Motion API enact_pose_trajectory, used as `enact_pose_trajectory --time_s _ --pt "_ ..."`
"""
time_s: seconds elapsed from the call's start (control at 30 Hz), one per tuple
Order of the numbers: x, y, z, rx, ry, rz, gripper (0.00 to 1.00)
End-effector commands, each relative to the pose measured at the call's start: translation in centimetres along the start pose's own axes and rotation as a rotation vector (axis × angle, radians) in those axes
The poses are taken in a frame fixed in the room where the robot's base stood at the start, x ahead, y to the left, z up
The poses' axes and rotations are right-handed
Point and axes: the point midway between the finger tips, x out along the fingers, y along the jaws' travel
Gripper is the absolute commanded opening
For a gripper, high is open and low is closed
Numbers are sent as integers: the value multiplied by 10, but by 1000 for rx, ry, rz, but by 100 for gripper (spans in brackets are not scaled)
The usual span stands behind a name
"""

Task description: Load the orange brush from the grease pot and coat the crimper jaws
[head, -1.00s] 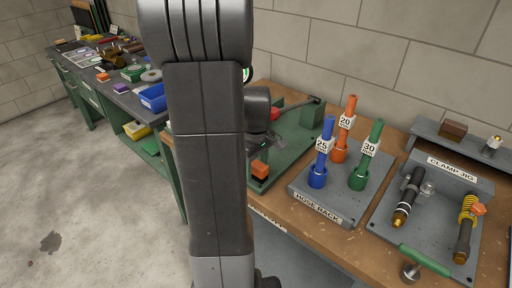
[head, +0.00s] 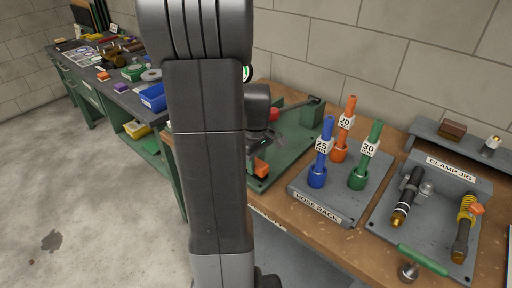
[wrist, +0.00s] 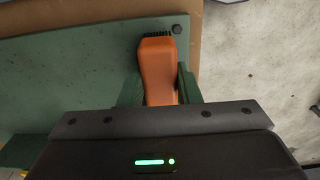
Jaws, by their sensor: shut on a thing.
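The orange brush (wrist: 158,62) is in my gripper (wrist: 158,88), its dark bristles pointing to the top of the wrist view. The two fingers lie along its sides. In the head view the orange end of the brush (head: 261,167) shows low over the front of a green plate (head: 285,155); I cannot tell whether it touches. My gripper (head: 258,145) is partly hidden there behind my arm. I cannot make out the grease pot or the crimper jaws for sure.
The hose rack (head: 310,200) with blue, orange and green upright pieces stands right of the green plate. The clamp jig (head: 405,235) is farther right. A green bench (head: 120,95) with bins and small parts runs along the left. My arm blocks the middle.

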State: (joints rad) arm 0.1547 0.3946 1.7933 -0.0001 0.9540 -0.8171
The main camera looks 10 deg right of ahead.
Motion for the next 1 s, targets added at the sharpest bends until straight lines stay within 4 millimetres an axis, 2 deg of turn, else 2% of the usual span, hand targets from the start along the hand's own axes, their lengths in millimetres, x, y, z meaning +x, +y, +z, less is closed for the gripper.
enact_pose_trajectory --time_s 0.1,0.63,0.73,1.0 --pt "-17 0 0 0 1 1 0" --pt "-70 0 0 0 0 0 0" --pt "-75 0 0 0 1 1 0" --pt "-73 0 0 0 0 0 0"
